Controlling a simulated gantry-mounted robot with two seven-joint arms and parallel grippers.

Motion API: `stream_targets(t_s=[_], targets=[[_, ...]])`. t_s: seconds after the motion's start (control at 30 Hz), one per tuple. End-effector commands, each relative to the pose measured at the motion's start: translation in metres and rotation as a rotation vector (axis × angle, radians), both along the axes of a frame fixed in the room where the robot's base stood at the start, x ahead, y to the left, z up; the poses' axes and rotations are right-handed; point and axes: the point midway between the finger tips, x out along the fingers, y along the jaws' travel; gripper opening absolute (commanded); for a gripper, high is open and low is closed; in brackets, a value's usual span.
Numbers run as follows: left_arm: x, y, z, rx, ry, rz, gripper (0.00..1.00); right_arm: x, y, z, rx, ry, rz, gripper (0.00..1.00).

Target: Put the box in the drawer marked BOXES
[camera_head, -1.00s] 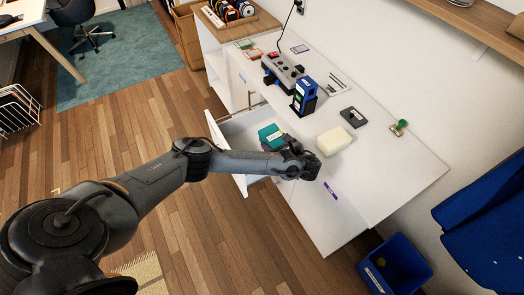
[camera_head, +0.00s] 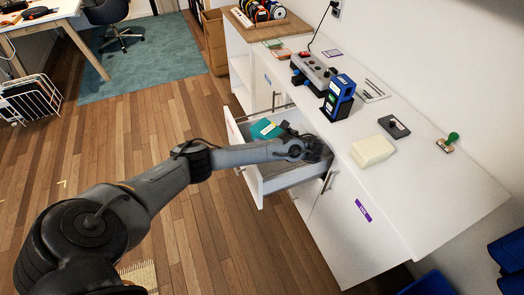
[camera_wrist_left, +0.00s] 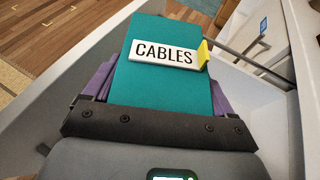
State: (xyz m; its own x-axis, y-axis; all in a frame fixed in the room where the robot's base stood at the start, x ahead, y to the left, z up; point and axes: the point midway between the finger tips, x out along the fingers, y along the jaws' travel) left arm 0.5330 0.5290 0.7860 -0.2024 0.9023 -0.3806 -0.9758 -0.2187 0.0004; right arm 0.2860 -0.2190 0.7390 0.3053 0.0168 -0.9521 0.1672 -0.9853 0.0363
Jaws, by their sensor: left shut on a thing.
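My left gripper (camera_head: 283,129) is shut on a teal box (camera_head: 264,129), which shows over the open drawer (camera_head: 284,181) in the head view. In the left wrist view, the teal box (camera_wrist_left: 165,82) sits between purple finger pads, with a white label reading CABLES and a yellow tab at its right end. Drawer walls (camera_wrist_left: 265,95) surround the box there. I cannot tell whether it touches the drawer bottom. The drawer front has a pinkish label (camera_head: 231,127), too small to read. My right gripper is not in view.
The white counter (camera_head: 435,205) holds a cream block (camera_head: 372,150), a dark cartridge-like item (camera_head: 394,126), a green-handled stamp (camera_head: 448,142) and a blue-and-black device (camera_head: 338,97). A purple label (camera_head: 363,210) marks the cabinet front to the right. Floor left of the drawer is clear.

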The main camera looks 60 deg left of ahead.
Motion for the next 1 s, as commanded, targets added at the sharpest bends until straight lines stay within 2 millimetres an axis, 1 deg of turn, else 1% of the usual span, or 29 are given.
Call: stream_targets(t_s=[0.03,0.1,0.13,0.3,0.47,0.57,0.7,0.77,1.0], targets=[[-0.004,0.010,-0.014,0.002,0.001,0.001,0.54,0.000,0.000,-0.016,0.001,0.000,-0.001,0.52],[-0.008,0.020,-0.018,0.002,0.001,0.001,0.54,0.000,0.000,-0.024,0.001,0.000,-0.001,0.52],[-0.010,0.023,-0.017,0.002,0.001,0.002,0.54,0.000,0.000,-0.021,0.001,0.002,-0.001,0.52],[-0.015,0.035,-0.023,0.000,0.000,0.001,0.54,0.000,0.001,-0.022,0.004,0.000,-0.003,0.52],[-0.016,0.038,-0.028,0.000,0.001,0.000,0.54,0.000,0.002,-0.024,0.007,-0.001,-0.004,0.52],[-0.016,0.038,-0.038,0.000,0.002,-0.001,0.54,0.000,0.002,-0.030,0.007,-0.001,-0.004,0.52],[-0.016,0.037,-0.057,0.000,0.002,-0.001,0.54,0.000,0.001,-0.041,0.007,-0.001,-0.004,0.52],[-0.016,0.037,-0.063,0.000,0.002,0.000,0.54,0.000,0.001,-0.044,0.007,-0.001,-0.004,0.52],[-0.016,0.037,-0.064,-0.001,0.000,0.000,0.54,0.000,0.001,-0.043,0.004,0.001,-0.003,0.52]])
